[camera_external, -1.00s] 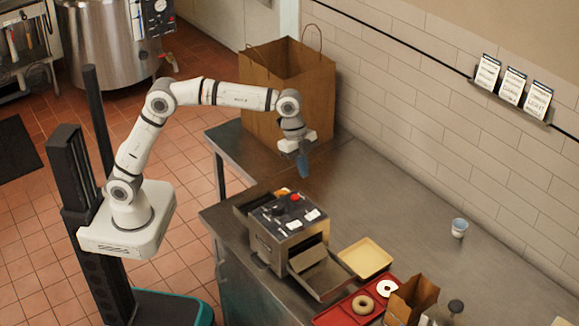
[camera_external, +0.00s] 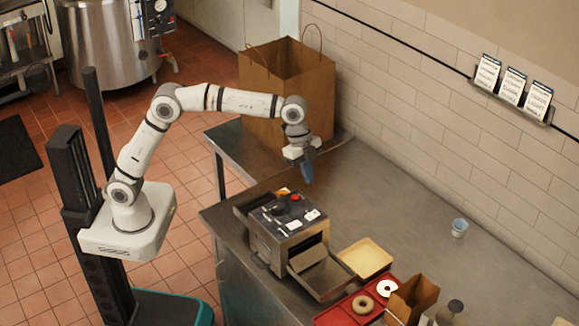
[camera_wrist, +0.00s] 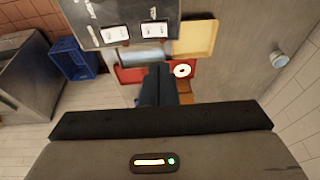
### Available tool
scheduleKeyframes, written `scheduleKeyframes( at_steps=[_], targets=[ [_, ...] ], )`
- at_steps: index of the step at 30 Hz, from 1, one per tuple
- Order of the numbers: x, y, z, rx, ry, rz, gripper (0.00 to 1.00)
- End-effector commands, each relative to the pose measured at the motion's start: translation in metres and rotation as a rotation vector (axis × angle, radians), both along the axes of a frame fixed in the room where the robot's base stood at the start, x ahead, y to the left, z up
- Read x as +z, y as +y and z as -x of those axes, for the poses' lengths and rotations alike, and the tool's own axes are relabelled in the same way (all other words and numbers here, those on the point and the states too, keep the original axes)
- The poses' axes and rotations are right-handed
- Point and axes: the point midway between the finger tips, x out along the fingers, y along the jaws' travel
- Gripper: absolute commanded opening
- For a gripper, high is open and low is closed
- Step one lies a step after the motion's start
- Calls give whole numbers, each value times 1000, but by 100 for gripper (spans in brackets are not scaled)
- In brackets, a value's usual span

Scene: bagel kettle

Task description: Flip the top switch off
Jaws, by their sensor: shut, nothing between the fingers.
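The steel machine (camera_external: 285,245) stands on the counter with a dark top panel (camera_external: 272,212). The panel carries a red button (camera_external: 295,197), small dark controls and two white plates (camera_external: 312,214). In the wrist view the panel (camera_wrist: 125,12) is at the top, with a left white plate (camera_wrist: 114,34) and a right one (camera_wrist: 154,30). I cannot tell which part is the top switch or how it is set. My gripper (camera_external: 308,181) points down above and behind the machine, apart from it. In the wrist view its blue fingers (camera_wrist: 158,82) are together and empty.
A yellow tray (camera_external: 367,258) and a red tray (camera_external: 333,316) with bagels lie right of the machine. A large paper bag (camera_external: 285,85) stands behind my gripper. A small cup (camera_external: 459,228) is near the wall. The counter between is clear.

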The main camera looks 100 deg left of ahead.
Motion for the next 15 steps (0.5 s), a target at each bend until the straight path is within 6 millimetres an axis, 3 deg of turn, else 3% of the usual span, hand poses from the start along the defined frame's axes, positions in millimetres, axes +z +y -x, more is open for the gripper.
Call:
scheduleKeyframes(
  at_steps=[9, 15],
  targets=[
    [-65, -12, -16, -1, 5, -1, 0],
    [-96, -10, -19, 1, 4, -1, 0]
  ],
)
